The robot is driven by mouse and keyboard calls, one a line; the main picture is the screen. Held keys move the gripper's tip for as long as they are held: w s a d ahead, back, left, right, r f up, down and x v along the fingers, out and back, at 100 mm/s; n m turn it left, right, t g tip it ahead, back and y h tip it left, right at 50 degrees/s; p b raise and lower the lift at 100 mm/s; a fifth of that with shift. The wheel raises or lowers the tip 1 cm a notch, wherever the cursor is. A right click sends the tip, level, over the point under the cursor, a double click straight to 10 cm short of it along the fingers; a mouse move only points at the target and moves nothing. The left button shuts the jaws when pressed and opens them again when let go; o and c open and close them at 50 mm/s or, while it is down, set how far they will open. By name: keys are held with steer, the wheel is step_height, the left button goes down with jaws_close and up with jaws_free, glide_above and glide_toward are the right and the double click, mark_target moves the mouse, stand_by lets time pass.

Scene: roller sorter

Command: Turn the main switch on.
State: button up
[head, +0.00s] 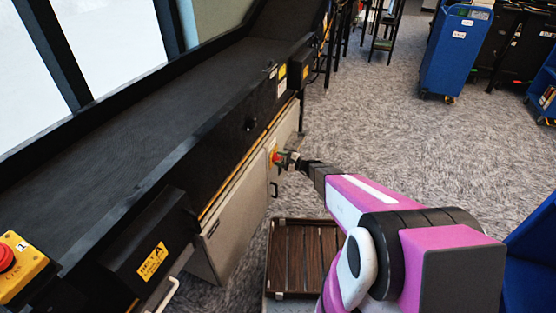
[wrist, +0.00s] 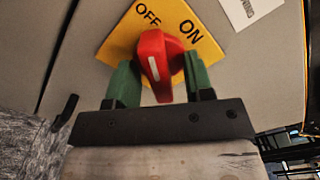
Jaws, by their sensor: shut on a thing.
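The main switch is a red knob (wrist: 152,48) on a yellow plate (wrist: 207,45) marked OFF and ON in the wrist view. The white line on the knob points up, toward the OFF word rather than the ON word at right. My gripper (wrist: 159,78) has its green fingers on both sides of the knob and is shut on it. In the head view my gripper (head: 289,159) reaches the switch plate (head: 272,148) on the side panel of the sorter. The fingers partly hide the knob there.
The black conveyor (head: 150,110) runs along the left. A red stop button (head: 6,257) on a yellow box sits at lower left. A slatted wooden platform (head: 304,258) lies below my arm. A blue cart (head: 455,50) stands far back; carpet between is clear.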

steer(key=m, duration=0.6)
steer(key=shift+w+a+m, duration=0.3)
steer(key=shift+a, duration=0.1)
steer(key=m, duration=0.6)
steer(key=shift+w, duration=0.1)
steer(key=shift+c, duration=0.3)
steer(key=o, duration=0.8)
steer(key=shift+o, duration=0.2)
steer(key=shift+d, duration=0.1)
steer(key=shift+s+v, duration=0.2)
steer(key=shift+v, duration=0.95)
steer(key=v, duration=0.5)
steer(key=shift+s, duration=0.1)
